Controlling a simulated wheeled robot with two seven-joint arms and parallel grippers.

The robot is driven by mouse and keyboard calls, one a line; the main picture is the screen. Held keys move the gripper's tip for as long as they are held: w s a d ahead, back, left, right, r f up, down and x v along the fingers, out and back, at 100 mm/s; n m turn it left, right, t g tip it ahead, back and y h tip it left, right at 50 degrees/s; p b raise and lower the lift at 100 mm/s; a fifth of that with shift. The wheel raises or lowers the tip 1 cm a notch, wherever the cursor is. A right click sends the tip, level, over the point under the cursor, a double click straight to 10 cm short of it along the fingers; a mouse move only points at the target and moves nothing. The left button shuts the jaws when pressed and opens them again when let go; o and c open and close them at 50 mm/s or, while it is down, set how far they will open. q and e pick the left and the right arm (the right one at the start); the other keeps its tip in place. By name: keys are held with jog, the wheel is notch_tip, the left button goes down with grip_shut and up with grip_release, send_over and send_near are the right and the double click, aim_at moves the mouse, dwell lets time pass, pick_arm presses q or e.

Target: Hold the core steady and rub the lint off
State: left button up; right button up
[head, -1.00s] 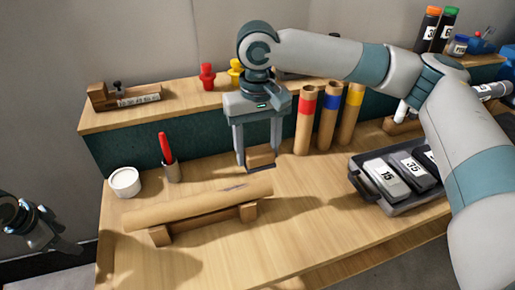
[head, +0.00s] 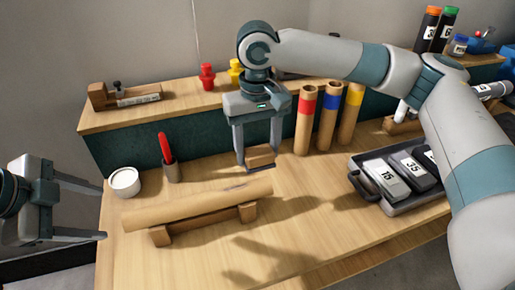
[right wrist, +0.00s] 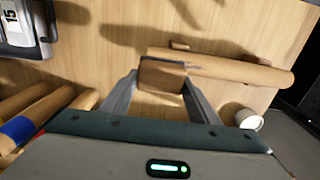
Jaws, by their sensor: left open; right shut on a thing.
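The core, a brown cardboard tube (head: 190,206), lies on a low wooden cradle (head: 172,234) at the front left of the bench. It also shows in the right wrist view (right wrist: 235,67). A thin dark grey streak (head: 234,187) marks its top near the right end. My right gripper (head: 259,164) points down behind that end, shut on a brown block (head: 260,153). The block shows between the fingers in the right wrist view (right wrist: 162,75); in the head view it looks apart from the tube. My left gripper (head: 103,212) is open and empty, left of the tube's left end.
A white cup (head: 124,183) and a holder with a red-handled tool (head: 170,168) stand behind the tube. Colour-banded upright tubes (head: 328,120) stand right of my right gripper. A dark tray (head: 425,202) holds numbered blocks. The bench front is clear.

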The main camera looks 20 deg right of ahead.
aim_at(130, 218)
pick_arm(q)
jog(key=shift+f, duration=0.1)
dwell(0.3)
jog(key=shift+x, duration=5.95)
jog(key=shift+w, duration=0.1)
jog(key=c, duration=1.2)
